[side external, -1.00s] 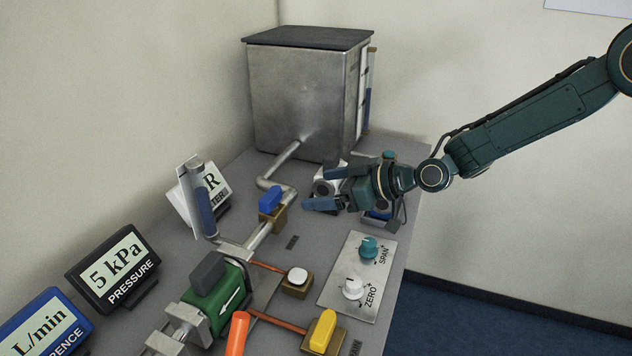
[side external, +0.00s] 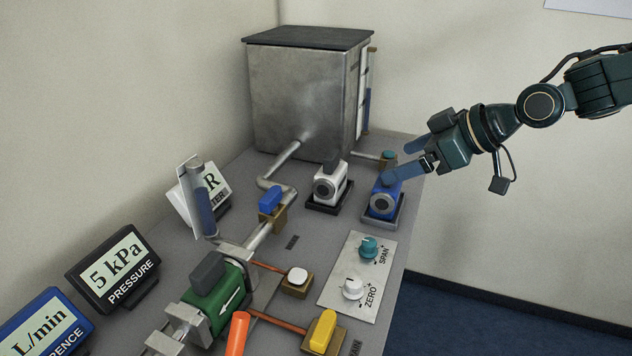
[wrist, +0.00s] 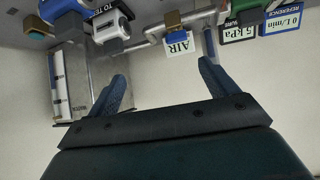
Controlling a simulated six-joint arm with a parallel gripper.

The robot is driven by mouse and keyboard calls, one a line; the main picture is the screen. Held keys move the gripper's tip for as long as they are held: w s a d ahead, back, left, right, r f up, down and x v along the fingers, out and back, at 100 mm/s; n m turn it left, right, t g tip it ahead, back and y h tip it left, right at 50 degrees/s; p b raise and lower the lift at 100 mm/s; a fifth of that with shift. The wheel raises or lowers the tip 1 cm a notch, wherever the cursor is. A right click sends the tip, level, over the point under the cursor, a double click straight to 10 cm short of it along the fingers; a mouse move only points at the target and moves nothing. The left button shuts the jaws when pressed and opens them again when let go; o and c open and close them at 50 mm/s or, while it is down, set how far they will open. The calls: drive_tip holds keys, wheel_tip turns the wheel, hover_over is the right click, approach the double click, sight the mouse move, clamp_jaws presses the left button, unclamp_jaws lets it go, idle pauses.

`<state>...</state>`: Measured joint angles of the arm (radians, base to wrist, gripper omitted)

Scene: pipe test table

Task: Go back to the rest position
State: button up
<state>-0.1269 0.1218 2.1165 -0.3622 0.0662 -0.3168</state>
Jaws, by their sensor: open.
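My gripper (side external: 398,162) is open and empty. In the side external view it is at the right edge of the table, up by the blue device (side external: 383,203) on its grey stand; one finger overlaps that device in the picture, and I cannot tell the exact gap. In the wrist view the two blue fingers of my gripper (wrist: 162,90) are spread wide with nothing between them. My arm reaches in from the upper right.
A white device (side external: 328,187) stands left of the blue one. The metal tank (side external: 300,100) is at the back. Pipes, a green meter (side external: 215,300) and a knob panel (side external: 345,290) fill the front. Displays (side external: 115,268) line the left. Open space lies right of the table.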

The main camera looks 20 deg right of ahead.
drive_tip(key=s+d+m+g+h, duration=0.1)
drive_tip(key=s+d+m+h, duration=0.1)
drive_tip(key=s+d, duration=0.3)
drive_tip(key=s+d+r+m+g+h, duration=0.1)
drive_tip(key=s+d, duration=0.4)
drive_tip(key=s, duration=0.8)
drive_tip(key=s+d+m+h, duration=0.2)
drive_tip(key=s+d+m, duration=0.2)
drive_tip(key=s, duration=0.6)
drive_tip(key=shift+d+r+g+h, duration=0.4)
drive_tip(key=shift+d, duration=0.2)
drive_tip(key=shift+c, duration=0.3)
